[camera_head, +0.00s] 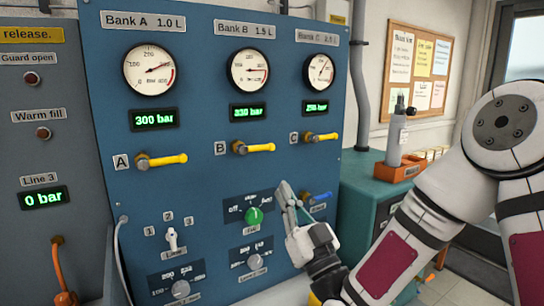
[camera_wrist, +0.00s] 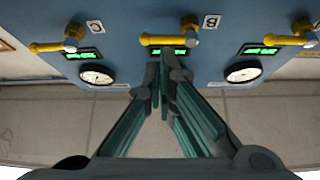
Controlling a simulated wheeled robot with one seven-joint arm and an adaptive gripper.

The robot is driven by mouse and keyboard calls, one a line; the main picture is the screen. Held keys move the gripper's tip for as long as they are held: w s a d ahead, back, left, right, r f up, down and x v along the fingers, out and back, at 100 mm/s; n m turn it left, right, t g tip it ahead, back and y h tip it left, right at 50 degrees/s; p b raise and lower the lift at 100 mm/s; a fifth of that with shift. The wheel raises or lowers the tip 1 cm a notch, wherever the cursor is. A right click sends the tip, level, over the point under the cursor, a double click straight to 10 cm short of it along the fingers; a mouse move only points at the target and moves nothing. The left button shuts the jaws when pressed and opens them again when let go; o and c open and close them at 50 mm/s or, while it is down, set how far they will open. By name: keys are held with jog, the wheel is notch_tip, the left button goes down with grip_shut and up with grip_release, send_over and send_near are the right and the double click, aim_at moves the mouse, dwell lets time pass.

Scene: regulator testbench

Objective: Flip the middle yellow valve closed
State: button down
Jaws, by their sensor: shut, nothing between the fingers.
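The middle yellow valve (camera_head: 255,148), labelled B, is on the blue panel under the Bank B gauge. Its yellow handle lies level and points right. In the wrist view, which looks upside down, the same valve (camera_wrist: 165,40) lies just beyond the fingertips, next to its B label (camera_wrist: 211,21). My gripper (camera_head: 287,190) is in front of the panel, below and right of valve B in the head view. Its fingers are shut and empty in the wrist view (camera_wrist: 160,68). I cannot tell the exact gap to the handle, but no grip on it shows.
Valve A (camera_head: 163,160) and valve C (camera_head: 322,137) flank it, handles also level. A green knob (camera_head: 254,216) and a blue-handled valve (camera_head: 318,197) are lower, near my gripper. A teal cabinet (camera_head: 365,185) stands at right.

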aim_at(263, 148)
jog(key=p+x, duration=0.1)
jog(key=x, duration=0.9)
jog(key=shift+a, duration=0.1)
jog(key=shift+w+a+r+n+g+y, duration=0.1)
jog(key=shift+w+r+n+g+y, duration=0.2)
jog(key=shift+n+y, duration=0.3)
jog(key=shift+r+n, duration=0.3)
jog(key=shift+n, duration=0.1)
jog(key=shift+b, duration=0.3)
jog(key=shift+f, duration=0.1)
